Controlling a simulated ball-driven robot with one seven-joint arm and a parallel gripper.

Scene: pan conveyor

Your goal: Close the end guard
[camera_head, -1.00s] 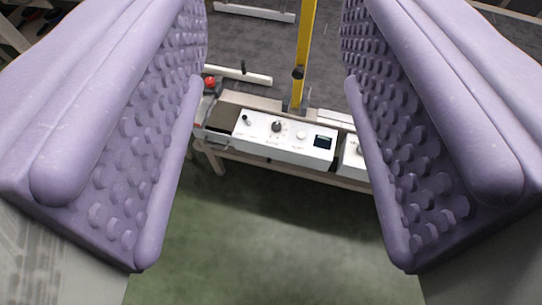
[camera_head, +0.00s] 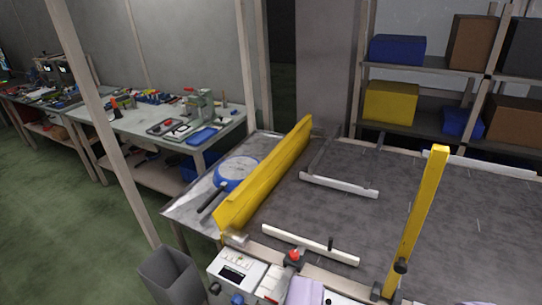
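A long yellow panel (camera_head: 268,178) stands on edge across the left end of the grey belt (camera_head: 390,205). A narrower yellow bar (camera_head: 418,215) with a black knob (camera_head: 400,266) near its lower end crosses the belt at the right. I cannot tell which of the two is the end guard, or whether the bar is raised or lies low. A small lavender piece (camera_head: 305,292) at the bottom edge matches my gripper's colour. The rest of my gripper is cut off, so its opening does not show.
A blue pan (camera_head: 236,174) with a dark handle lies on the metal table left of the panel. A white control box (camera_head: 235,275) and a red button (camera_head: 294,255) sit at the front edge. A grey bin (camera_head: 170,278) stands front left, with green floor beyond.

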